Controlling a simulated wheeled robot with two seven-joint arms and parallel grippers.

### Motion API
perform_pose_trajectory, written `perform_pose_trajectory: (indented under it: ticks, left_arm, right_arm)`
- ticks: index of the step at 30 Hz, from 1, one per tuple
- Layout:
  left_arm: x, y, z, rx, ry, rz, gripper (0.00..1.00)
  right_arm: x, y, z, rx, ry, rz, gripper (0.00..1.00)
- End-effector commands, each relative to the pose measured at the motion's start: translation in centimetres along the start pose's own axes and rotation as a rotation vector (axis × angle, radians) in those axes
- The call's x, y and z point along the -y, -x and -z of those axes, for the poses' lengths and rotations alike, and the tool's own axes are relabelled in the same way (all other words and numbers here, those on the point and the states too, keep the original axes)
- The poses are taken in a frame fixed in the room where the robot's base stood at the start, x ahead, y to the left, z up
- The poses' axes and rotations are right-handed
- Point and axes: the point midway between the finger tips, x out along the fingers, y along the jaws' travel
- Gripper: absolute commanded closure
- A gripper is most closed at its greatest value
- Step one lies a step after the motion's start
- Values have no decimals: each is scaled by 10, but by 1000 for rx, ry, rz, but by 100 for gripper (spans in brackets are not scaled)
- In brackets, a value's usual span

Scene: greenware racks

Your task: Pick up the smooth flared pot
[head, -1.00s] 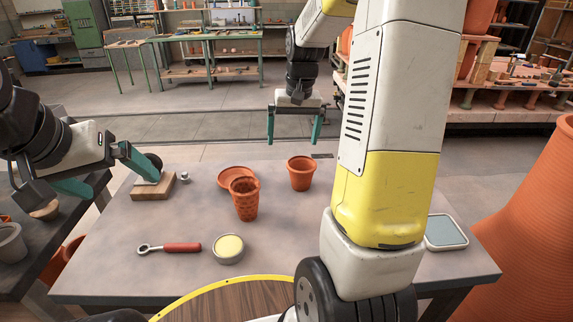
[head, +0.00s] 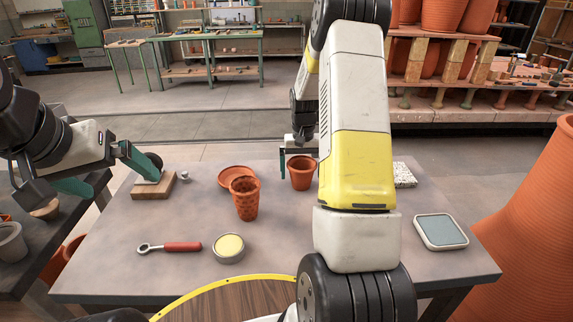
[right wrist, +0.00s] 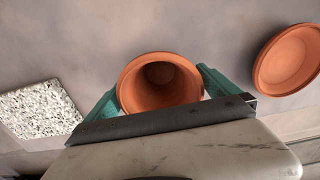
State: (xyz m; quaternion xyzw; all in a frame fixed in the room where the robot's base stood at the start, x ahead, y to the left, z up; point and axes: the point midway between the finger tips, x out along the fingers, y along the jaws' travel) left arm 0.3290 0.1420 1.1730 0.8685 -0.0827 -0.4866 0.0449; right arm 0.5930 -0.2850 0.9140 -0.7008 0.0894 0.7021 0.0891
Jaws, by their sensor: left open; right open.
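The smooth flared pot (head: 302,173) is plain terracotta and stands upright on the table, right of the middle. In the right wrist view I look into the mouth of this pot (right wrist: 160,80). My right gripper (right wrist: 158,82) is open, with one teal finger on each side of the rim. Whether the fingers touch the pot I cannot tell. In the head view my right arm hides part of this gripper. My left gripper (head: 124,186) is open and empty at the table's left edge. A textured terracotta pot (head: 245,200) stands left of the smooth one.
A terracotta dish (head: 235,175) lies behind the textured pot; a speckled slab (head: 404,175) lies right of my right arm. A wooden block (head: 153,189), red-handled tool (head: 182,247), yellow-topped round tin (head: 229,247) and blue-grey tray (head: 441,231) are also on the table.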

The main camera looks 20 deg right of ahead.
Motion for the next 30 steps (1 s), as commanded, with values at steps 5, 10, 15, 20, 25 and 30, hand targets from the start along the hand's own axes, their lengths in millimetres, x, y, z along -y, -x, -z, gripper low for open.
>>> perform_pose_trajectory:
  ticks: [5, 10, 15, 20, 25, 30]
  left_arm:
    - [0, 0, 0, 0, 0, 0, 2]
    - [0, 0, 0, 0, 0, 0, 2]
    - [0, 0, 0, 0, 0, 0, 2]
    - [0, 0, 0, 0, 0, 0, 2]
    - [0, 0, 0, 0, 0, 0, 2]
    - [0, 0, 0, 0, 0, 0, 2]
  right_arm:
    - [0, -5, 0, -2, 0, 0, 0]
    - [0, -5, 0, -2, 0, 0, 8]
    - [0, -5, 0, -2, 0, 0, 41]
    - [0, -5, 0, -2, 0, 0, 72]
    - [0, -4, 1, -3, 0, 1, 72]
    - [0, 7, 1, -5, 0, 1, 72]
